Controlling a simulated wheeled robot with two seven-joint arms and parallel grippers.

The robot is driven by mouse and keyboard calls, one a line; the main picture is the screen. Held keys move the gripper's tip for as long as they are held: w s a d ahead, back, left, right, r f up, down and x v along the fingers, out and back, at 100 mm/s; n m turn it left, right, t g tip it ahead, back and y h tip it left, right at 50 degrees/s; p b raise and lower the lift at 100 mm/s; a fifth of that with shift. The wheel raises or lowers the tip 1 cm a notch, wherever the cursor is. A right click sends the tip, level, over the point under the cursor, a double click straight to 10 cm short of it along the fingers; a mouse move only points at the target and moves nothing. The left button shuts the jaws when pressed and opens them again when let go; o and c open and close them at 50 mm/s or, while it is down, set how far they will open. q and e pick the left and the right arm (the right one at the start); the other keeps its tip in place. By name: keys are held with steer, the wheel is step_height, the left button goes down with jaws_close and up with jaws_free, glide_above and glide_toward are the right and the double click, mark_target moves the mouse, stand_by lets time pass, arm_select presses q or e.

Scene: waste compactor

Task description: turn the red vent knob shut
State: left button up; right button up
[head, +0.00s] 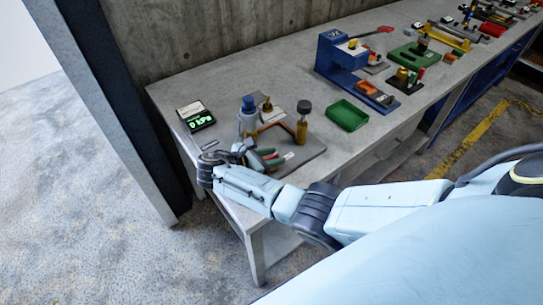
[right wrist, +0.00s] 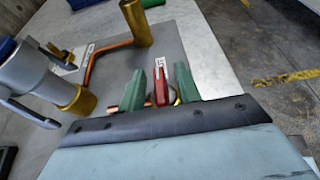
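The red vent knob (right wrist: 160,88) shows in the right wrist view as a narrow upright red lever beside a brass ring. My right gripper (right wrist: 161,86) has its two green fingers on either side of the knob, with a gap visible on each side. It is open around the knob and does not appear to grip it. In the head view, my right gripper (head: 268,157) is at the front of the grey plate, and the knob is mostly hidden there by the fingers. A small white label (right wrist: 159,62) stands just behind the knob. My left gripper is not in view.
Copper pipe (right wrist: 97,62), a brass post (right wrist: 136,22) and a grey valve body with a brass end (right wrist: 50,82) stand close by on the plate. A lit display (head: 196,117) lies at left. A green tray (head: 347,115) and blue machine (head: 338,58) stand farther right.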

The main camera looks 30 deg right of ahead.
steer(key=shift+a, duration=0.15)
steer(key=v, duration=1.3)
steer(key=shift+a+r, duration=0.1)
steer(key=shift+r, duration=0.05)
